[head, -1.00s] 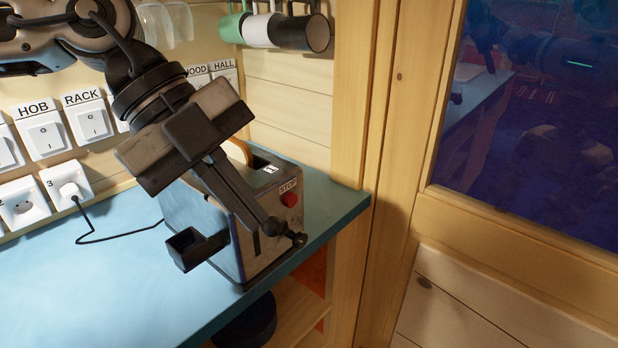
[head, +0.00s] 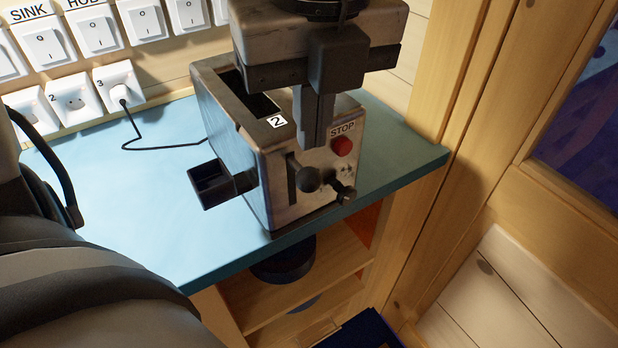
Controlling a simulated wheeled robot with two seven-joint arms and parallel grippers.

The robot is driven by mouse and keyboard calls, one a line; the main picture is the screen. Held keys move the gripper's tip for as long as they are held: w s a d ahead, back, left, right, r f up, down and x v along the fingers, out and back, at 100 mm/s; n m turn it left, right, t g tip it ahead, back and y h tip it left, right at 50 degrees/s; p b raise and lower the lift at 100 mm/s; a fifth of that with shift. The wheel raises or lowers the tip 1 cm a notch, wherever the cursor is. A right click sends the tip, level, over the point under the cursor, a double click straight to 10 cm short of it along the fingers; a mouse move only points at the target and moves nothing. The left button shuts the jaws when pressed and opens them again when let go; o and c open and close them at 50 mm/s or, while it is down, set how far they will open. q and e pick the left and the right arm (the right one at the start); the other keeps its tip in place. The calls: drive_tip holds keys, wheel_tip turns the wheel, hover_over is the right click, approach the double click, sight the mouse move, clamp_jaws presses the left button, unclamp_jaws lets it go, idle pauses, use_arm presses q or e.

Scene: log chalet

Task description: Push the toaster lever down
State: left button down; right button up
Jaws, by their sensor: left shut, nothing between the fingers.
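The toaster (head: 232,140) is a worn metal box at the counter's right end, with a dark slot on top, a "2" label and a red STOP button (head: 342,146). Its lever (head: 308,179) is a round black knob at an upright slot in the front face. A second black knob (head: 345,193) sits to its right. My left gripper (head: 315,142) is shut and empty, pointing down, its fingertips just above the lever knob in the picture. I cannot tell whether they touch. It hides part of the toaster's top. My right gripper is not in view.
A black open box-like part (head: 213,184) sticks out at the toaster's left. The blue counter (head: 130,230) is clear left of it. Switches and sockets line the wall, with a plugged cord (head: 160,147). Shelves (head: 318,290) lie below; a wooden post (head: 450,130) stands right.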

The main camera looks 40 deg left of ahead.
sight(310, 173)
use_arm(q)
drive_tip(key=f, duration=0.2)
drive_tip(key=f+b, duration=0.1)
drive_tip(key=f, duration=0.1)
drive_tip(key=shift+w+a+f, duration=0.15)
drive_tip(key=shift+a+f, duration=0.05)
drive_tip(key=shift+f+b, duration=0.4)
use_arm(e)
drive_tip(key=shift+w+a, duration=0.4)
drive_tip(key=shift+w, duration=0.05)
